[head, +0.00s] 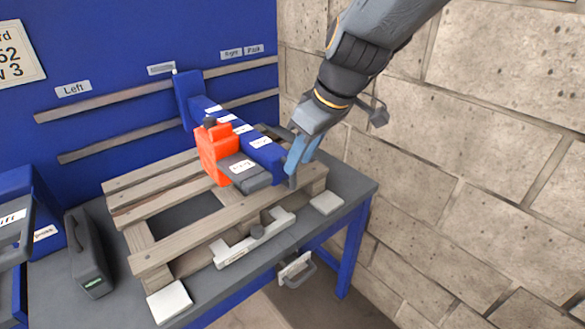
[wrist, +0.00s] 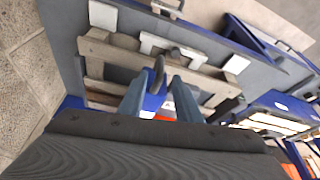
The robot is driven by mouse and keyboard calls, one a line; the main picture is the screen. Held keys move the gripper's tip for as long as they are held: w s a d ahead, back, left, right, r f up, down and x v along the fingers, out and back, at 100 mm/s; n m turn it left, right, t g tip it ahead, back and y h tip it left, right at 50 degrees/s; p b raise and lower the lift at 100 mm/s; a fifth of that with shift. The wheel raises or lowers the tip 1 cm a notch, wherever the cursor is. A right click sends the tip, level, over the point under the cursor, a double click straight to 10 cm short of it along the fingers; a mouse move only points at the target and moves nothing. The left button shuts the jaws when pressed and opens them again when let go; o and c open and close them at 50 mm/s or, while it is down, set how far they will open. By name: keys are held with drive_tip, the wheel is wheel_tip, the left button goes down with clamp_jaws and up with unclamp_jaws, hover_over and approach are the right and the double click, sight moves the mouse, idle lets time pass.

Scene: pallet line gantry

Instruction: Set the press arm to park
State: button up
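The press arm (head: 225,120) is a long blue bar with white labels. It reaches from a blue upright at the back panel over the pallet (head: 150,208), with an orange block (head: 217,148) and a dark grey labelled block (head: 243,172) beside it. Its upright stands just right of a small label, between the Left and Right labels. My gripper (head: 296,172) is at the bar's near right end. In the wrist view its two blue-grey fingers (wrist: 160,85) are apart, with a dark upright piece (wrist: 158,68) between the tips. Contact with it cannot be made out.
Labels Left (head: 73,89), Right (head: 232,53) and Park (head: 254,50) are on the blue panel. A white bracket (head: 250,238) lies on the grey bench (head: 362,187) before the pallet. A dark case (head: 88,255) stands left. A block wall (head: 480,130) closes the right side.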

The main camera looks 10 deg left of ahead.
drive_tip(key=shift+p+x, duration=0.4)
drive_tip(key=shift+x, duration=2.5)
drive_tip(key=shift+d, duration=0.1)
clamp_jaws()
